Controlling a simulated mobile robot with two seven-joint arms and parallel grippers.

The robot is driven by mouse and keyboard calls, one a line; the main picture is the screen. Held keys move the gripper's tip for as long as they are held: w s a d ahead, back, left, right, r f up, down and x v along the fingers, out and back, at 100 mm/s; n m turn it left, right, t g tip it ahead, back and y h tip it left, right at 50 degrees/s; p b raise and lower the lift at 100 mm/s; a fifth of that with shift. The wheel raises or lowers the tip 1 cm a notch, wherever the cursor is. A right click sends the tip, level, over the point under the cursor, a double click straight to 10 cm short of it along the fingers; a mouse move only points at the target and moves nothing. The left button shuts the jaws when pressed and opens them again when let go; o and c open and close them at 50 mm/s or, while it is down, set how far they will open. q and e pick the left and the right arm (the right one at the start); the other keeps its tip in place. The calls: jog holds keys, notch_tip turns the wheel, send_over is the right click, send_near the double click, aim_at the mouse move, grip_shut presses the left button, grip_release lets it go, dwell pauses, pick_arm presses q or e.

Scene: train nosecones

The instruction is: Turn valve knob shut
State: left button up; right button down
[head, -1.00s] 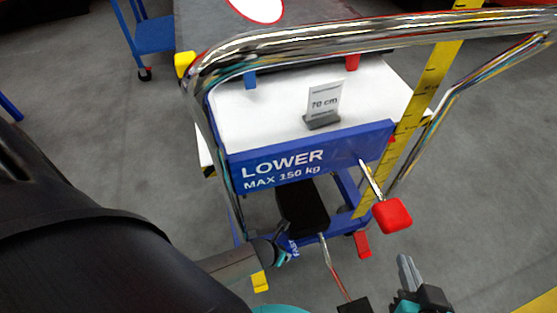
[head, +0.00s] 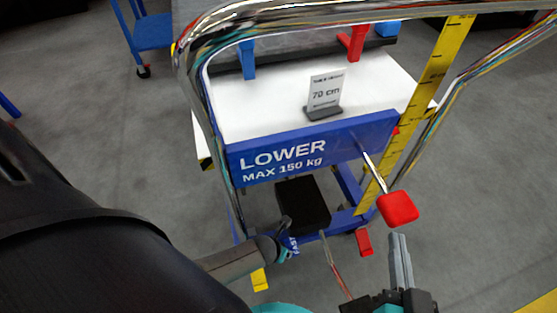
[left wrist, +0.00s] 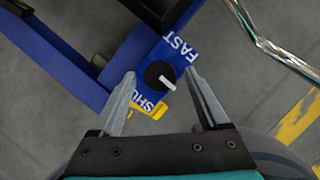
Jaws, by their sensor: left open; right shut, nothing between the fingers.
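The valve knob (left wrist: 160,75) is a dark round knob with a white pointer, on a blue plate (left wrist: 178,52) lettered FAST and, partly hidden, SHU. The pointer aims down and right in the left wrist view, towards neither word clearly. My left gripper (left wrist: 160,74) is open, with one finger on each side of the knob; contact cannot be told. In the head view my left gripper (head: 286,238) is low on the cart beside the FAST label (head: 293,244), and the knob is hidden. My right gripper (head: 400,262) is shut and empty, just below a red lever handle (head: 397,208).
A blue sign (head: 312,148) reads LOWER, MAX 150 kg. Above it are a white top (head: 270,113), a 70 cm card (head: 324,92) and a chrome handle rail (head: 350,22). A yellow ruler (head: 425,90) stands right. A red pedal (head: 364,241) sits below. Grey floor is clear at right.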

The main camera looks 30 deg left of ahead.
pick_arm(q)
grip_shut()
dwell(0.6)
